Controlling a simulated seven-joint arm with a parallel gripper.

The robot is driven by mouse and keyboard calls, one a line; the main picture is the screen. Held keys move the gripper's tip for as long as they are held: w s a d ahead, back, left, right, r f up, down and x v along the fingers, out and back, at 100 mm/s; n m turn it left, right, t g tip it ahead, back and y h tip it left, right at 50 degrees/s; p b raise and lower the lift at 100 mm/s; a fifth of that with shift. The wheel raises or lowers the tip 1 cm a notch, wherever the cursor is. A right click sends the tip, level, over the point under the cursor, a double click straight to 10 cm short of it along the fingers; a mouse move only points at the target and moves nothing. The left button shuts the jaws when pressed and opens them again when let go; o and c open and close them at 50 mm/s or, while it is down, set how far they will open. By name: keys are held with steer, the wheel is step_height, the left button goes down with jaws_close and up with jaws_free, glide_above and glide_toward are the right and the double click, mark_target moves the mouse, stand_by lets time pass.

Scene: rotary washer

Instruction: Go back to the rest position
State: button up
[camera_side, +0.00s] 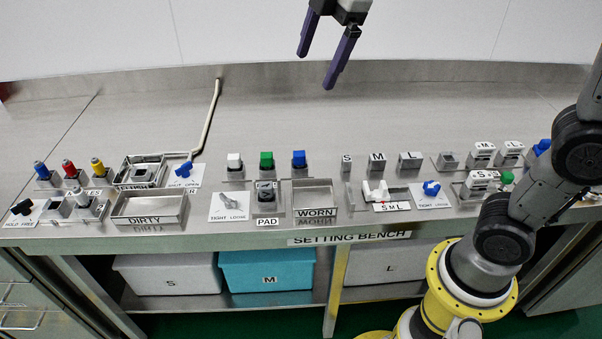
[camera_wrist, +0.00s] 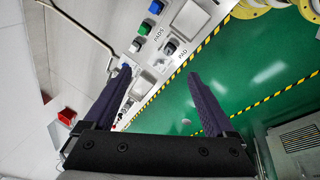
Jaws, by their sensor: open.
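My gripper (camera_side: 328,62) is at the top of the side view, high above the back of the bench and in front of the white wall. Its two dark purple fingers are spread apart with nothing between them. In the wrist view my gripper (camera_wrist: 160,100) also shows open and empty, with the bench edge and green floor beyond the fingers. The setting bench (camera_side: 130,110) lies well below it. The gripper touches nothing that I can see.
White, green (camera_side: 266,160) and blue blocks stand in a row mid-bench. A DIRTY tray (camera_side: 150,222) and a WORN tray (camera_side: 316,212) sit at the front edge. Grey and teal bins (camera_side: 268,287) are on the shelf below. A bent pipe (camera_side: 210,118) rises at back left. The air around the gripper is clear.

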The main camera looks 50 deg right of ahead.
steer(key=s+d+f+m+t, duration=0.1)
steer(key=s+d+f+m, duration=0.15)
steer(key=s, duration=0.45)
steer(key=s+d+f+m+t, duration=0.1)
steer(key=s+d+m, duration=0.1)
steer(key=s+m, duration=0.35)
steer(key=s+f+m, duration=0.6)
steer(key=f, duration=0.2)
steer(key=shift+s+d+f+m+h, duration=0.2)
steer(key=shift+s+d+m+h, duration=0.05)
steer(key=shift+m+h, duration=0.05)
